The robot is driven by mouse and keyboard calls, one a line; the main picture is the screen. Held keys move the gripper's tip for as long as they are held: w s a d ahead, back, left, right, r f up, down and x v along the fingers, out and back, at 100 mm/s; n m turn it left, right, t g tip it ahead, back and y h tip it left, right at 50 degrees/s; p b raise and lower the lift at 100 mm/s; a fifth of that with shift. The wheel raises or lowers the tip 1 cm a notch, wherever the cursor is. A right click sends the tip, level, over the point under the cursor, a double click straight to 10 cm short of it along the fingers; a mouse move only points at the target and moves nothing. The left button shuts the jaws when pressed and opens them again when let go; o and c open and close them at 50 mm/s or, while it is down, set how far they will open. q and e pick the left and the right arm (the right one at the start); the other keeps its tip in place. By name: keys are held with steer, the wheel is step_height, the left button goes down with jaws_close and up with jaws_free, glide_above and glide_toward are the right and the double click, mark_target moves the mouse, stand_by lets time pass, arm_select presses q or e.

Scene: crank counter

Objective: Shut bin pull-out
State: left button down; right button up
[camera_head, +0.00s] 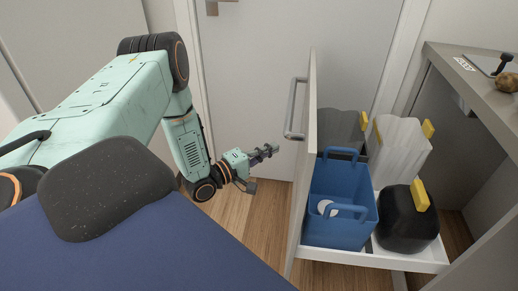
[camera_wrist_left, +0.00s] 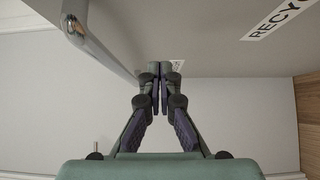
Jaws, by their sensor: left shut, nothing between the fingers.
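The bin pull-out (camera_head: 307,165) stands open from the counter on the right in the head view, its tall front panel facing left. A metal bar handle (camera_head: 292,108) runs along the upper part of that panel. The handle also shows at the upper left of the left wrist view (camera_wrist_left: 98,42). My left gripper (camera_head: 272,150) is shut and empty, left of the panel and below the handle. In the left wrist view its fingertips (camera_wrist_left: 160,68) meet before the grey panel (camera_wrist_left: 200,30), which bears a partly seen label. I cannot tell whether they touch it. My right gripper is not in view.
The counter (camera_head: 470,85) is at the right. Wooden floor (camera_head: 245,215) lies clear left of the panel. A white door (camera_head: 270,60) stands behind.

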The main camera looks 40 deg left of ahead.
arm_select(q)
steer(key=w+d+b, duration=0.1)
steer(key=w+d, duration=0.3)
steer(key=w, duration=0.1)
steer(key=shift+b, duration=0.35)
steer(key=shift+d, duration=0.1)
steer(key=shift+w+d, duration=0.1)
